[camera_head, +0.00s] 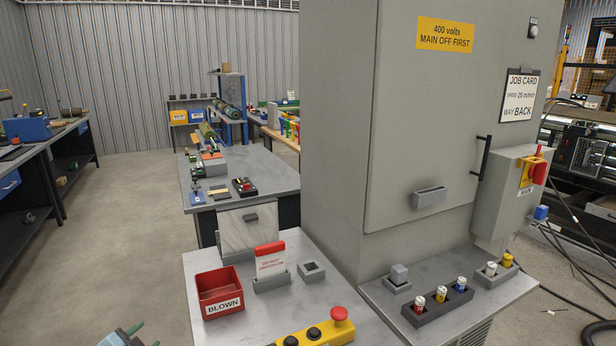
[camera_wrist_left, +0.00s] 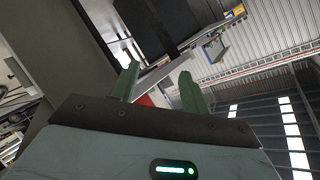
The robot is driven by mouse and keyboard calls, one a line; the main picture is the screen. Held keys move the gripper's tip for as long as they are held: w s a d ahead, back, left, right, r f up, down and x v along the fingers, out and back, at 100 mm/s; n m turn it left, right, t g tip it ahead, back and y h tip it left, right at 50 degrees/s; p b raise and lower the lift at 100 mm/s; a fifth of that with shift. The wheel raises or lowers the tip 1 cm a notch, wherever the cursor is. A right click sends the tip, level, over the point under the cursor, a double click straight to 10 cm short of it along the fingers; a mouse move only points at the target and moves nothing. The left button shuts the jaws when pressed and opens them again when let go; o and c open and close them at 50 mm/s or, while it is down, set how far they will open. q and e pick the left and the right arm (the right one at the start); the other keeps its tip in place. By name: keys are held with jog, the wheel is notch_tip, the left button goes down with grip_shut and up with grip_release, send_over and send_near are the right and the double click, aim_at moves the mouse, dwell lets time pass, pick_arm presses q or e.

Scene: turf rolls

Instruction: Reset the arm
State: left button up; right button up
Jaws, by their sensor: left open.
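My left gripper (camera_head: 144,335) shows only in part at the bottom edge of the head view, over the floor to the left of the near bench. In the left wrist view its two green fingers (camera_wrist_left: 159,82) stand apart with nothing between them. The wrist view is tilted, with the grey cabinet to the left and the ribbed wall and windows to the right. The rest of my left arm is out of frame. My right gripper is in neither view.
The near bench (camera_head: 213,332) carries a red BLOWN bin (camera_head: 221,295), a white card in a holder (camera_head: 271,266) and a yellow button box (camera_head: 318,335). The tall grey cabinet (camera_head: 340,120) stands to the right. Floor (camera_head: 130,230) is clear to the left.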

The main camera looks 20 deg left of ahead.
pick_arm(q)
jog(key=s+d+f+g+h, duration=0.1)
jog(key=s+d+f+h, duration=0.1)
jog(key=s+d+f, duration=0.9)
jog(key=s+d+f+n+g+h, duration=0.1)
jog(key=s+d+f+n, duration=0.1)
jog(key=s+d, duration=0.7)
jog(key=s+d+f+n+g+h, duration=0.2)
jog(key=s+d, duration=0.7)
jog(key=d, duration=0.4)
jog(key=shift+n, duration=0.4)
jog(key=shift+f, duration=0.1)
dwell(2.7)
